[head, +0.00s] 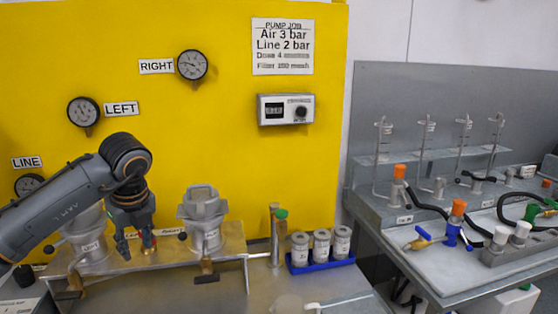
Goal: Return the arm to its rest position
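My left arm (62,205) reaches in from the left edge, bent over the steel bench in front of the yellow panel. My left gripper (136,246) points down, with its two fingers apart and nothing seen between them. A small brass and red fitting (148,246) shows right beside its right finger; I cannot tell whether they touch. A grey clamp-topped drum unit (205,222) stands to the right of the gripper. A similar unit (86,238) stands behind my arm and is partly hidden. My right gripper is not in view.
Gauges (192,65) and a small control box (286,109) are on the yellow panel (230,120). A blue tray (320,264) holds three grey canisters. A second bench (420,268) at the right carries glassware, hoses and valves. The space above the bench's middle is clear.

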